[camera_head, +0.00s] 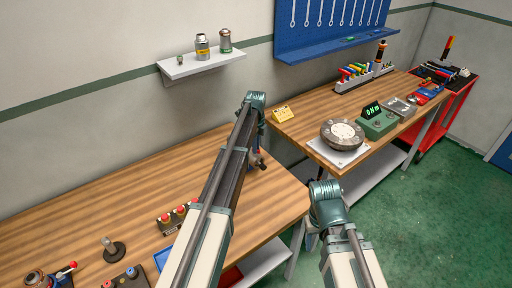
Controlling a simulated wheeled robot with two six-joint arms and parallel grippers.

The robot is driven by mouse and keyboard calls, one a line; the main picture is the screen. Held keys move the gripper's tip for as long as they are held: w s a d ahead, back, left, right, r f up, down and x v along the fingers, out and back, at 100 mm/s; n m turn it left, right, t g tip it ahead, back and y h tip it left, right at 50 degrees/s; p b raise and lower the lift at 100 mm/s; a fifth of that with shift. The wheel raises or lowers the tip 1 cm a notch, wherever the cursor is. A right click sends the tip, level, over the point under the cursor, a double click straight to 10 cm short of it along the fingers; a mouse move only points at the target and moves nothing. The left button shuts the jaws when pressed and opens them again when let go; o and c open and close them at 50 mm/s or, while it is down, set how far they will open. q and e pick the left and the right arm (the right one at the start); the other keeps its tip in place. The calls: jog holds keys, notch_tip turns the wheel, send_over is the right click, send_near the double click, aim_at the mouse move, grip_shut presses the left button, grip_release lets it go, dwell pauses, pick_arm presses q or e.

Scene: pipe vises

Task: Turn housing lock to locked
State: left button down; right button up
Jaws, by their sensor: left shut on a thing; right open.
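My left arm reaches across the near bench, and its wrist (254,100) is bent down near the bench's right end. My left gripper (257,160) is low there, mostly hidden behind the arm, and shut on a small dark and blue part (262,163) with a bit of red. I cannot tell whether this part is the housing lock. My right gripper (311,239) is open, partly hidden by its wrist (325,192), over the gap at the bench's right end. A round grey housing (343,134) sits on a white plate on the far bench, apart from both grippers.
On the near bench (110,200) are a red-button box (177,216), a dark stand (114,251) and a red-knobbed device (45,279). A red cart (458,98) stands far right.

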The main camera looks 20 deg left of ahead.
pick_arm(q)
jog(key=m, duration=0.4)
jog(key=shift+m, duration=0.4)
dwell(0.4)
jog(key=c, duration=0.9)
grip_release()
jog(key=shift+r, duration=0.1)
notch_tip(320, 180, up, 14)
jog(key=p, duration=1.3)
jog(key=shift+f+p, duration=0.2)
jog(key=shift+p, duration=0.2)
